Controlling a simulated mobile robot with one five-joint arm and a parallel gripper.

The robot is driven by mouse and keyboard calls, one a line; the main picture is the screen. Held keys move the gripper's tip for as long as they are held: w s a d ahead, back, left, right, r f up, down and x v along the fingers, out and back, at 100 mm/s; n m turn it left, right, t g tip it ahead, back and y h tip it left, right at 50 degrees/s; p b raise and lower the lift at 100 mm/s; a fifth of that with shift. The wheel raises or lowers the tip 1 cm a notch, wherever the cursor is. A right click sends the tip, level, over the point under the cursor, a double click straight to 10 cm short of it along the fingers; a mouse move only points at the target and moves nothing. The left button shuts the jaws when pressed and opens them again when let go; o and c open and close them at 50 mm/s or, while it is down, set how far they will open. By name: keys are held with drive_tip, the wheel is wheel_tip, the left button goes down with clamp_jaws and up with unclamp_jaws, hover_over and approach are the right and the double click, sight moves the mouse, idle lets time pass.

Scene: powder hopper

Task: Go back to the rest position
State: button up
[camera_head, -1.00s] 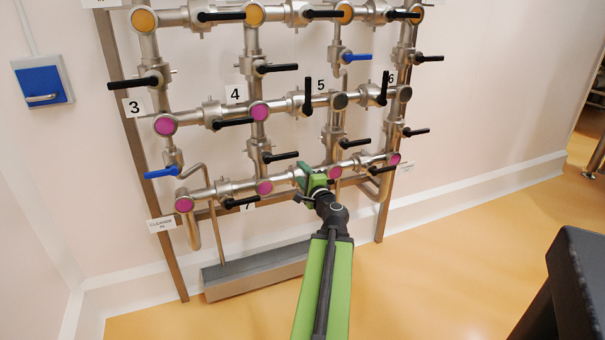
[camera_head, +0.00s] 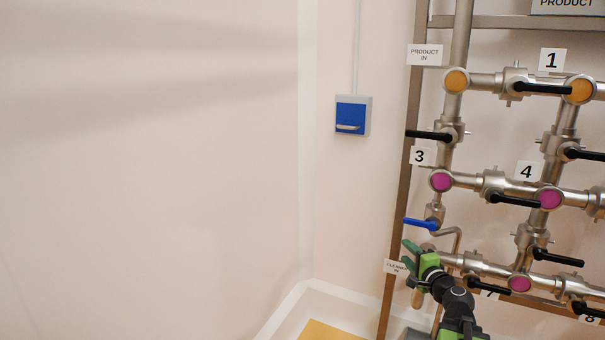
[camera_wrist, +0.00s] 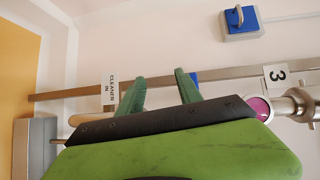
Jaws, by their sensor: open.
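My gripper (camera_head: 409,256) is in front of the lower left corner of the pipe rack, beside the "CLEANER IN" label (camera_head: 397,267). Its two green fingers (camera_wrist: 158,92) stand apart with nothing between them in the wrist view. The label also shows in the wrist view (camera_wrist: 111,91), just behind the left finger. Whether the gripper touches the pipes cannot be told. The pipe end below the blue-handled valve (camera_head: 421,223) is partly hidden by my gripper.
The rack of steel pipes with black handles (camera_head: 516,199) fills the right side. A blue wall box (camera_head: 352,116) hangs left of it. A grey trough (camera_wrist: 35,147) is low by the floor. The plain wall on the left (camera_head: 150,150) is clear.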

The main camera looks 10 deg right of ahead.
drive_tip(key=w+a+f+n+g+y, duration=0.1)
drive_tip(key=a+f+n+g+y, duration=0.15)
drive_tip(key=a, duration=0.75)
drive_tip(key=w+a+f+n+g+y, duration=0.1)
drive_tip(key=a+f+n+y, duration=0.2)
drive_tip(key=a, duration=0.6)
drive_tip(key=w+a+f+n+g+y, duration=0.1)
drive_tip(key=a+f+n+g, duration=0.2)
drive_tip(key=a, duration=0.7)
drive_tip(key=s+a+f+n+g+h, duration=0.2)
drive_tip(key=s+a+f+n+g, duration=0.4)
drive_tip(key=s+a+f+n, duration=0.35)
drive_tip(key=s+d+f+g+h, duration=0.3)
drive_tip(key=s+d+g+h, duration=0.1)
drive_tip(key=s+d, duration=0.3)
wheel_tip(320, 180, up, 25)
drive_tip(key=p, duration=2.5)
drive_tip(key=shift+a+r, duration=0.2)
drive_tip(key=shift+a, duration=0.05)
drive_tip(key=shift+s, duration=0.1)
